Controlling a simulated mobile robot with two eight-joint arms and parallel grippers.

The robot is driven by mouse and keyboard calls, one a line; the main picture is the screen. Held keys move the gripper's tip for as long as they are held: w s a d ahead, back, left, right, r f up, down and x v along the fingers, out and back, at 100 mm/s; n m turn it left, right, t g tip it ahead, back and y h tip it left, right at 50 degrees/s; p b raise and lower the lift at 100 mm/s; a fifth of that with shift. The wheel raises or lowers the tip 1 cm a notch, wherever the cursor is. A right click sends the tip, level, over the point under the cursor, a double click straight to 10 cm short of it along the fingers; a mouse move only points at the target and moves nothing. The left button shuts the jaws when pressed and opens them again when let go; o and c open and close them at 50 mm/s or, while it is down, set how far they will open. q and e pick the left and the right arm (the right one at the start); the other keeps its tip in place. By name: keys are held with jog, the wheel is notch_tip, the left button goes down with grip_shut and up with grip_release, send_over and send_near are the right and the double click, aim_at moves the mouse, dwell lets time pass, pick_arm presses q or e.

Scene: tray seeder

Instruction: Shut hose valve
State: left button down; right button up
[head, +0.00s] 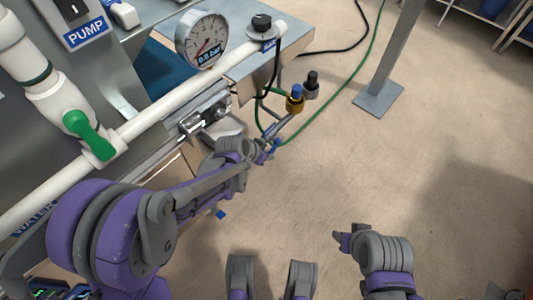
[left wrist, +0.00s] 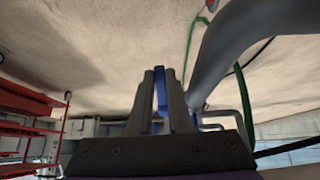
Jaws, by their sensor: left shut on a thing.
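My left gripper (head: 266,149) is beyond the front of the metal bench, low over the floor. It is shut on a small blue lever (head: 277,144), taken here as the hose valve's handle. In the left wrist view the blue lever (left wrist: 160,92) stands upright between the two grey fingers (left wrist: 162,100). A thick grey tube (left wrist: 238,35) runs close beside the fingers there. The valve body is mostly hidden by the gripper. My right gripper (head: 341,240) is over the floor at the lower right, away from the bench; its jaw opening is unclear.
A white pipe (head: 165,125) with a green lever (head: 90,135) and a pressure gauge (head: 202,40) crosses above my left arm. A brass fitting with a blue top (head: 296,98) and a green hose (head: 345,91) are near the gripper. A post foot (head: 378,98) stands behind; floor is clear at right.

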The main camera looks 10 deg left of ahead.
dwell(0.5)
pick_arm(q)
jog(key=c, duration=1.1)
grip_release()
jog(key=p+v, duration=0.3)
jog(key=v, duration=0.7)
jog(key=shift+s+a+r, duration=0.2)
